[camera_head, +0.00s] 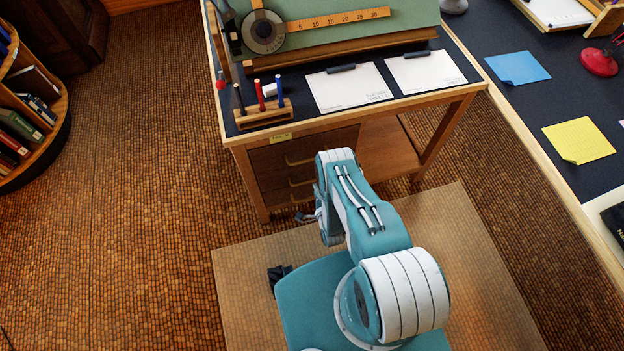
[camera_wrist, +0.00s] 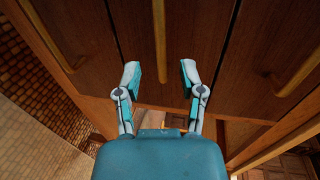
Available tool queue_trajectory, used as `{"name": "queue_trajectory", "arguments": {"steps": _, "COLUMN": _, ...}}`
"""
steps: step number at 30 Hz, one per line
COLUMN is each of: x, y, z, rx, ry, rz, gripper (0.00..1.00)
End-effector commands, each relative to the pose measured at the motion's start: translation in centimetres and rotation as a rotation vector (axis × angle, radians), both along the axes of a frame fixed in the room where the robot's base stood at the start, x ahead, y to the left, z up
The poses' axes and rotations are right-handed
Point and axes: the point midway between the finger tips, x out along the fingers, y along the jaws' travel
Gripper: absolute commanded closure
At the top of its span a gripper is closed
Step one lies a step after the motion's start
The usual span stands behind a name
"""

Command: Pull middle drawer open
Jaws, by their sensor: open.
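The drafting desk has a stack of wooden drawers (camera_head: 275,160) on its left side, all looking closed. In the wrist view the drawer fronts run sideways, and the middle drawer (camera_wrist: 205,35) fills the centre. Its wooden bar handle (camera_wrist: 160,40) comes down from the top edge and ends between my fingertips. My gripper (camera_wrist: 160,75) is open, with one finger on each side of that handle's end; I cannot tell whether they touch it. In the head view my gripper (camera_head: 308,216) is low in front of the drawers, partly hidden by my arm.
Other drawer handles lie left (camera_wrist: 48,38) and right (camera_wrist: 302,70) of my gripper. Clipboards (camera_head: 348,86) and a pen holder (camera_head: 264,115) rest on the desk. A second desk (camera_head: 560,95) stands right, a bookshelf (camera_head: 50,130) left. The floor in front is clear.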

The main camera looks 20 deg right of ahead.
Motion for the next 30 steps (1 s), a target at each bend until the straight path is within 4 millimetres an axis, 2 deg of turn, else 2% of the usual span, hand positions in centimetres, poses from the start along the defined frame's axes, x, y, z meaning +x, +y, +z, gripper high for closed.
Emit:
{"name": "queue_trajectory", "arguments": {"steps": 3, "x": 2.2, "y": 0.0, "z": -0.4, "rx": -0.001, "ry": -0.003, "rz": 0.001, "gripper": 0.49}}
{"name": "queue_trajectory", "arguments": {"steps": 9, "x": 4.7, "y": 0.0, "z": -1.0, "rx": -0.001, "ry": -0.001, "rz": 0.000, "gripper": 0.49}}
{"name": "queue_trajectory", "arguments": {"steps": 20, "x": 5.5, "y": 0.0, "z": -1.2, "rx": 0.000, "ry": 0.001, "rz": 0.000, "gripper": 0.49}}
{"name": "queue_trajectory", "arguments": {"steps": 21, "x": 5.5, "y": 0.0, "z": -1.2, "rx": 0.000, "ry": 0.001, "rz": 0.000, "gripper": 0.53}}
{"name": "queue_trajectory", "arguments": {"steps": 23, "x": 5.5, "y": 0.0, "z": -1.1, "rx": 0.000, "ry": 0.001, "rz": 0.000, "gripper": 0.80}}
{"name": "queue_trajectory", "arguments": {"steps": 24, "x": 5.5, "y": 0.0, "z": -1.1, "rx": 0.000, "ry": 0.001, "rz": 0.000, "gripper": 0.98}}
{"name": "queue_trajectory", "arguments": {"steps": 30, "x": 5.5, "y": 0.0, "z": -1.2, "rx": -0.001, "ry": 0.003, "rz": 0.000, "gripper": 1.00}}
